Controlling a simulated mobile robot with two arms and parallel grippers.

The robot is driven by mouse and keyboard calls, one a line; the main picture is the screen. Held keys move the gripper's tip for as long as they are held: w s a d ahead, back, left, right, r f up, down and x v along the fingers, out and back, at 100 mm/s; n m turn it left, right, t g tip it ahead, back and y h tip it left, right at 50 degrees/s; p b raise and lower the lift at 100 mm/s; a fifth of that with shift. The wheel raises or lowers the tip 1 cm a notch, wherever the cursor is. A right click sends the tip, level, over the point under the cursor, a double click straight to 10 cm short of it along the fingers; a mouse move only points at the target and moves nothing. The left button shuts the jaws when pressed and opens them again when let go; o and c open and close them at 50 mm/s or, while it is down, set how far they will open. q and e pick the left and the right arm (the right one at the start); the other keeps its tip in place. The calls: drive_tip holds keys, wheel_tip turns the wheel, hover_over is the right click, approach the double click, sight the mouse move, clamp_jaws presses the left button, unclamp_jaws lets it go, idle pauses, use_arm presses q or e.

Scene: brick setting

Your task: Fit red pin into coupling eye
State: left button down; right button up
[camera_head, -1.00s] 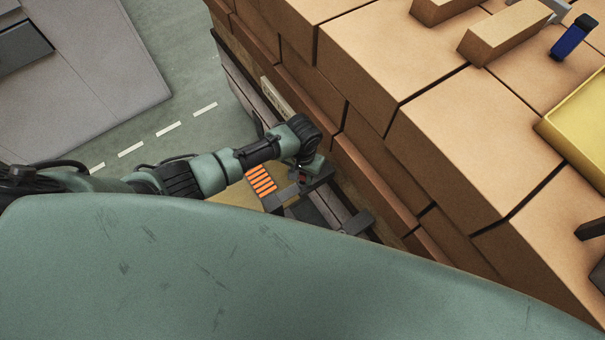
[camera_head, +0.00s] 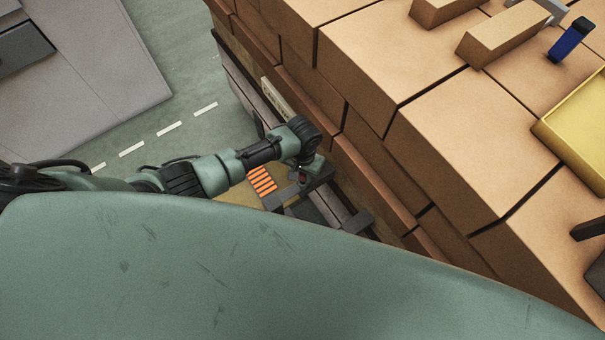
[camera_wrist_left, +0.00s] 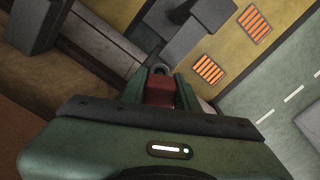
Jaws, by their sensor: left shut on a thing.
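My left gripper (camera_head: 302,176) is low beside the brick-coloured wall, seen from above. In the left wrist view the left gripper (camera_wrist_left: 160,90) is shut on the red pin (camera_wrist_left: 159,92), a red block between its fingers. A small dark ring (camera_wrist_left: 161,69) shows just beyond the pin; I cannot tell whether it belongs to the pin or is the coupling eye. A dark grey bracket (camera_wrist_left: 183,42) lies beyond it. In the head view only a speck of red shows at the gripper, and the contact is hidden.
Orange-slatted panels (camera_head: 262,181) lie beside the gripper. Large brown blocks (camera_head: 455,130) rise close on its right, bearing a yellow tray (camera_head: 575,125) and a blue object (camera_head: 570,40). Open green floor (camera_head: 180,75) with white dashes lies to the left.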

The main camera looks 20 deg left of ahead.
use_arm(q)
drive_tip(key=shift+f, duration=0.25)
drive_tip(key=shift+f+b, duration=0.8)
drive_tip(key=shift+f, duration=0.1)
drive_tip(key=shift+r, duration=0.15)
drive_tip(key=shift+r+p, duration=1)
drive_tip(key=shift+p, duration=0.3)
drive_tip(key=shift+p, duration=0.35)
drive_tip(key=shift+f, duration=0.25)
idle(0.3)
drive_tip(key=shift+f+b, duration=0.9)
drive_tip(key=shift+f, duration=0.1)
